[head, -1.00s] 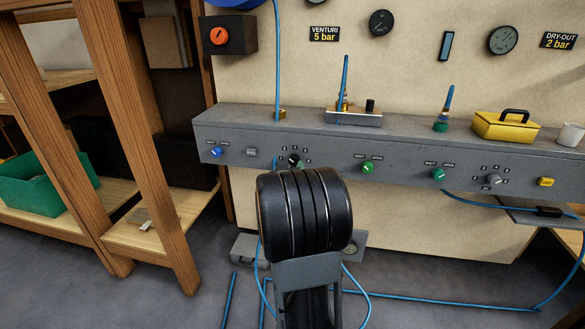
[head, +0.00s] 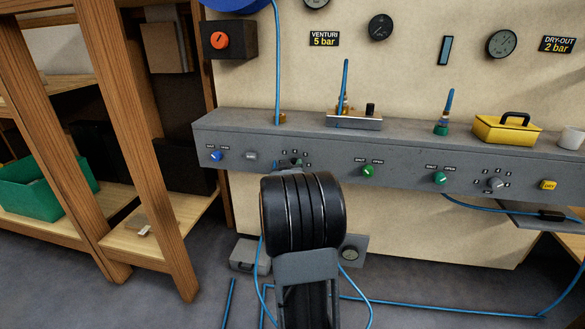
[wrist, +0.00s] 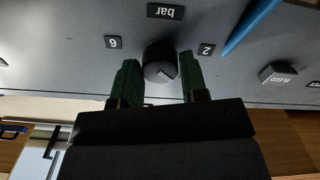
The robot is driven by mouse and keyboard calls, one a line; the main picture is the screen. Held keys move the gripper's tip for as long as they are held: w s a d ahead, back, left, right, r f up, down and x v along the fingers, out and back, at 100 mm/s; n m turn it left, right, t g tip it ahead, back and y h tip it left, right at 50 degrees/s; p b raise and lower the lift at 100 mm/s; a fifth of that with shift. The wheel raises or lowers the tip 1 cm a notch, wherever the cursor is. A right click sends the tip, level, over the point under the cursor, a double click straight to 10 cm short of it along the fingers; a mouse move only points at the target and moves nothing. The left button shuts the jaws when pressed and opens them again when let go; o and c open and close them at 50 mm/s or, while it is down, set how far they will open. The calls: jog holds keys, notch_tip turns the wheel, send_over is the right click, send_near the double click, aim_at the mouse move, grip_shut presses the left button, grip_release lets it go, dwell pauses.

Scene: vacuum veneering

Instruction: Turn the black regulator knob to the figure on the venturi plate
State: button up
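The black regulator knob (wrist: 160,62) is on the grey panel's front. It shows between my gripper's (wrist: 160,76) two green fingers in the wrist view, which is upside down. The fingers are apart, one on each side of the knob. Contact cannot be told. A pale mark shows on the knob's face; its exact heading is unclear. Number plates 2 (wrist: 206,49) and what looks like 6 (wrist: 113,42) flank it, with a "bar" plate (wrist: 166,11). In the head view my arm hides most of the knob. The venturi plate (head: 324,39) on the wall reads 5 bar.
The panel (head: 330,152) also carries a blue knob (head: 216,156), green knobs (head: 368,171) and a grey knob (head: 495,184). A blue hose (wrist: 250,25) passes close to the 2 plate. Wooden shelving (head: 150,150) stands at the left.

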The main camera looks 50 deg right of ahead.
jog(key=c, duration=0.5)
jog(key=shift+o, duration=0.2)
jog(key=shift+f+m+b, duration=0.1)
jog(key=shift+m+b, duration=0.2)
jog(key=shift+s+m+b, duration=0.1)
jog(key=shift+m+b, duration=0.75)
jog(key=shift+m, duration=8.65)
jog(key=o, duration=0.9)
